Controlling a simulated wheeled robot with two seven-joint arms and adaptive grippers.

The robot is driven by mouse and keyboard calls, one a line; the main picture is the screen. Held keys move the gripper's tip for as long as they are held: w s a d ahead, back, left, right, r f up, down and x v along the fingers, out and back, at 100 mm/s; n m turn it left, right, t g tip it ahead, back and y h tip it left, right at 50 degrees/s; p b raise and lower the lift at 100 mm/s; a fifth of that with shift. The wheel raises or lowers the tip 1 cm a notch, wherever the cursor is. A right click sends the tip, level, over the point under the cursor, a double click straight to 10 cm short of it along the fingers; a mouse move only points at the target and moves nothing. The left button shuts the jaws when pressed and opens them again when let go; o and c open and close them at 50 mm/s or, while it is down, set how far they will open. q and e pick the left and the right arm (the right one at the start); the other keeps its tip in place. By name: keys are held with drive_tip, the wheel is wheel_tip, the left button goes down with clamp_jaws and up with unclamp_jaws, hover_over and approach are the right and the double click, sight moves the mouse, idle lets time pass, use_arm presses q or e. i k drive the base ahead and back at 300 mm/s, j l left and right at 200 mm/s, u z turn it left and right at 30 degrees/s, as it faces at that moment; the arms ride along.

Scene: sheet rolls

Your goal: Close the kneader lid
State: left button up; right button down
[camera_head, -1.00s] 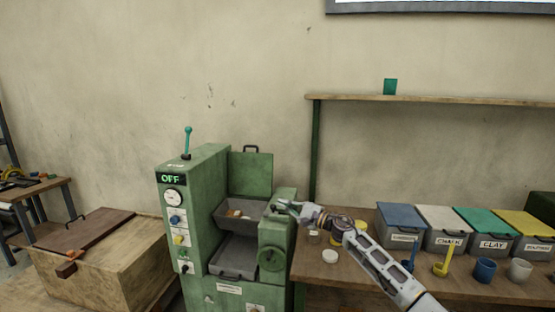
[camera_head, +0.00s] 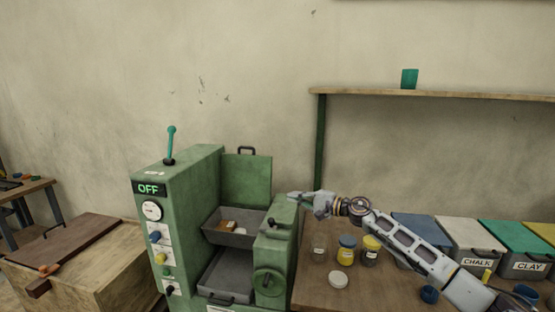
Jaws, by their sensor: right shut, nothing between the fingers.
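The green kneader (camera_head: 192,205) stands left of centre, its display reading OFF. Its lid (camera_head: 246,181) is a green panel standing upright at the back of the trough, with a dark handle (camera_head: 246,150) on its top edge. The grey trough (camera_head: 234,238) below the lid is open and holds small light and brown pieces (camera_head: 229,227). My right gripper (camera_head: 293,196) is shut and empty. In the picture it lies over the top of the kneader's right housing, right of the lid and apart from it. My left gripper is not in view.
A teal lever (camera_head: 170,143) rises from the kneader's left column. A workbench (camera_head: 314,291) on the right holds small jars (camera_head: 346,250), a white lid (camera_head: 338,280) and labelled bins (camera_head: 470,241). A shelf (camera_head: 440,95) is above. A wooden chest (camera_head: 95,275) stands at left.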

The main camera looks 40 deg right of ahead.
sight(245, 179)
drive_tip(key=i+l, duration=0.95)
drive_tip(key=l, duration=0.3)
